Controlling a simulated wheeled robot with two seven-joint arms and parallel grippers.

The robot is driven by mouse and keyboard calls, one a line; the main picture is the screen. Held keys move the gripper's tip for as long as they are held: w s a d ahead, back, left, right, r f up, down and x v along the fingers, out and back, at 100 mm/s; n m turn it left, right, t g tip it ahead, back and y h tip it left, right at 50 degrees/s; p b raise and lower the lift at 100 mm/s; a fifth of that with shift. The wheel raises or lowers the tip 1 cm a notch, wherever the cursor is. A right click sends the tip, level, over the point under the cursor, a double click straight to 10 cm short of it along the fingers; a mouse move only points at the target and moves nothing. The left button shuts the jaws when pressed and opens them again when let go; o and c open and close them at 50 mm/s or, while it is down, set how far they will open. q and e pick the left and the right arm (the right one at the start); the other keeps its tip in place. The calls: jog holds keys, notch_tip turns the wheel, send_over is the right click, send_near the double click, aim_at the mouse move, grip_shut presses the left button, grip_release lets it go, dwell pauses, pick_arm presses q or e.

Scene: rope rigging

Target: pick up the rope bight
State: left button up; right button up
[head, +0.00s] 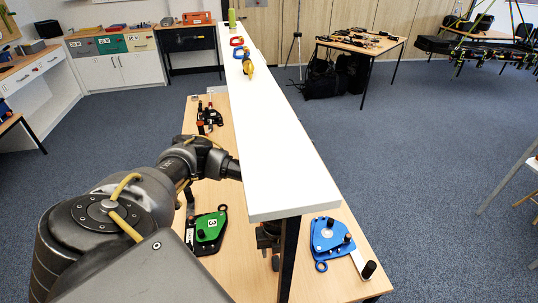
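I cannot make out a rope bight in the head view. A small yellow piece (247,67) sits at the far part of the long white beam (280,170); it is too small to tell whether it is rope or hardware. My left arm comes in from the lower left and passes behind the beam's left side. My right gripper is out of view.
The beam stands over a wooden table (345,280). A green device (207,229) and black hardware (209,117) lie left of it, a blue device (331,236) right of it. Red (237,41) and blue (239,53) pieces sit at its far end.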

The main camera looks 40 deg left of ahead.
aim_at(275, 257)
pick_arm(q)
jog(key=shift+w+f+b, duration=0.2)
jog(key=shift+f+b, duration=0.1)
jog(key=shift+f, duration=2.25)
jog(key=c, duration=0.9)
